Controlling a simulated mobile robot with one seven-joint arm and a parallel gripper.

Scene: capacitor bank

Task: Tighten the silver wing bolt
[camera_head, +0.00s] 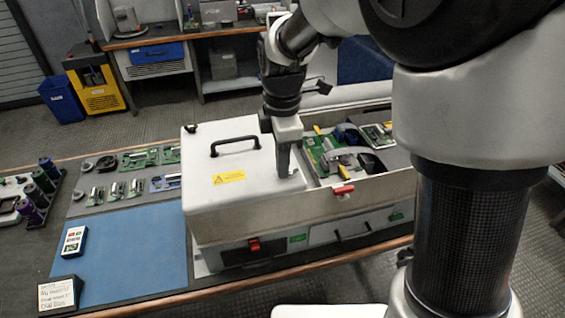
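My gripper (286,172) points straight down at the right edge of the white cover (205,165), near its front right part. Its fingertips are at the cover's surface. The fingers look close together from this side, but I cannot tell whether they are open or shut. I cannot make out the silver wing bolt. The fingertips may hide it. The cover has a black handle (235,145) and a yellow warning label (229,177). A small dark knob (190,128) sits at its far left corner.
Right of the cover is an open bay with green circuit boards (322,152) and a red clip (343,190) on its front wall. A blue mat (130,255) with a small meter (74,240) lies left. Small boards (138,158) lie behind the mat.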

